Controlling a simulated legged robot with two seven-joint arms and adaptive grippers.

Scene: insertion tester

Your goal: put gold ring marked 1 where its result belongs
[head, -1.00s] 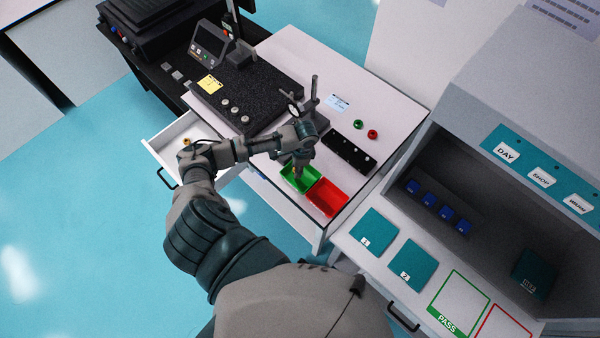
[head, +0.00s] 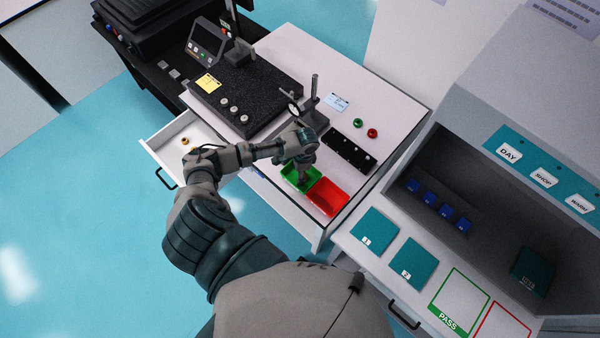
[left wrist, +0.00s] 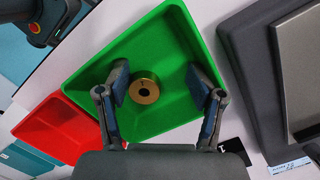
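A gold ring (left wrist: 144,87) lies in the green tray (left wrist: 172,30), between the fingers of my left gripper (left wrist: 158,85) in the left wrist view. The left finger is close beside the ring; a gap shows between the ring and the right finger. The fingers are open. A small dark mark shows on the ring, too small to read. In the head view my left gripper (head: 304,178) reaches down into the green tray (head: 291,182) and hides the ring. A red tray (head: 327,196) stands beside it. My right gripper is not in view.
Another gold ring (head: 185,141) lies in the open drawer (head: 165,139). A gauge stand (head: 313,100) rises close behind my left gripper. A black strip with holes (head: 350,152) and green and red round pieces (head: 365,128) lie to the right. Teal pads (head: 374,232) lie on the right bench.

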